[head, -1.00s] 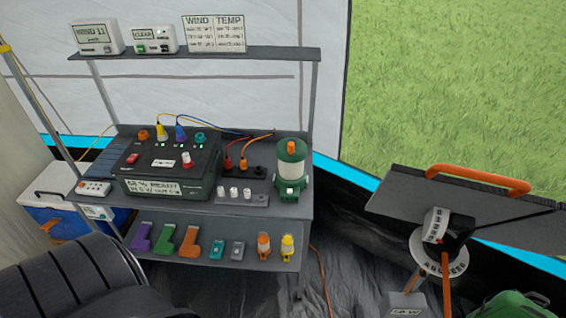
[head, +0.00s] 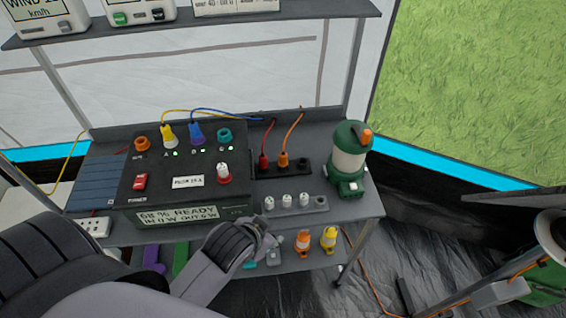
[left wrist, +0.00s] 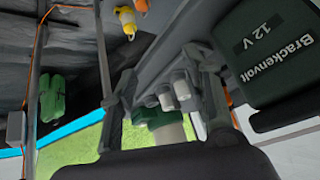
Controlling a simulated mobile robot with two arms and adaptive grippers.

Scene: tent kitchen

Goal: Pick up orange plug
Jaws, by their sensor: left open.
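Another orange plug (head: 283,160) with an orange cable sits in a black strip on the upper surface. My left gripper (head: 266,242) is in front of the shelf, left of the lower orange plug and apart from it. In the left wrist view my open left gripper (left wrist: 157,85) has its fingers spread. The yellow plug (left wrist: 125,18) and part of an orange one (left wrist: 141,5) show at the top edge. My right gripper is not in view.
A black power box (head: 190,180) stands on the upper surface, beside a row of white knob-like pieces (head: 286,201) and a green lantern (head: 348,160). Coloured pieces on the lower shelf are partly behind my arm. A shelf post (head: 357,240) stands right of the plugs.

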